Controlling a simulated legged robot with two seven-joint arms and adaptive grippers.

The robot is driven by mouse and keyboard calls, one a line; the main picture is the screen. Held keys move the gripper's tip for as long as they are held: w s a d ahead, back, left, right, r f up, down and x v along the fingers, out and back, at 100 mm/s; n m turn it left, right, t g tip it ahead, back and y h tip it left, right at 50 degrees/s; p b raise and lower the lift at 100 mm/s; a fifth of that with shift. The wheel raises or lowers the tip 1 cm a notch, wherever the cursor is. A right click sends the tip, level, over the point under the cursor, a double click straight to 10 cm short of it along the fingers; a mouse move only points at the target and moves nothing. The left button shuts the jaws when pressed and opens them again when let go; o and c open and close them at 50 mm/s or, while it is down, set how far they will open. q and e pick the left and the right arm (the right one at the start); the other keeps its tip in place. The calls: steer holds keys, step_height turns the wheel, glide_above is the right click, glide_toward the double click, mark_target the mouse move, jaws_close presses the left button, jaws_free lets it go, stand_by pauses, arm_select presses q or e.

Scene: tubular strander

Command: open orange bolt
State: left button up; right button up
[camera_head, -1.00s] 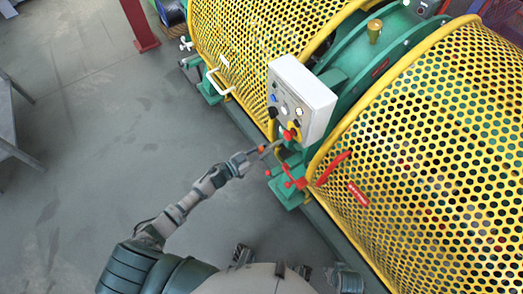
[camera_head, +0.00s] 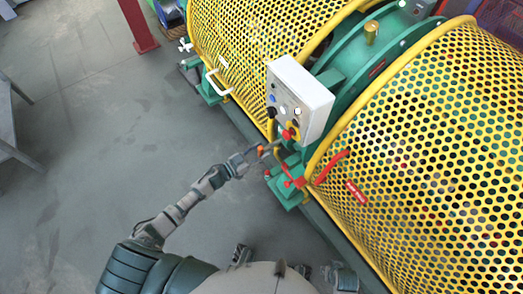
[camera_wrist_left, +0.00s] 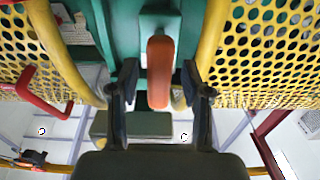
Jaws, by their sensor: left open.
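The orange bolt (camera_wrist_left: 160,72) stands upright in the middle of the left wrist view, against a green machine part. My left gripper (camera_wrist_left: 157,82) is open, with one dark finger on each side of the bolt. A gap shows between the bolt and each finger. In the head view my left gripper (camera_head: 262,153) reaches to the green machine base below the control box, and a small orange spot, the bolt (camera_head: 261,149), shows at its fingers. My right gripper is not in view.
A white control box (camera_head: 298,98) with buttons hangs just above the gripper. Yellow perforated guards (camera_head: 430,150) flank the green machine. A red handle (camera_head: 331,168) sits to the right. Open grey floor (camera_head: 100,120) lies to the left.

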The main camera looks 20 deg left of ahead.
arm_select(q)
steer(key=v, duration=1.1)
steer(key=shift+a+f, duration=0.15)
steer(key=shift+a, duration=0.05)
steer(key=shift+f, duration=0.1)
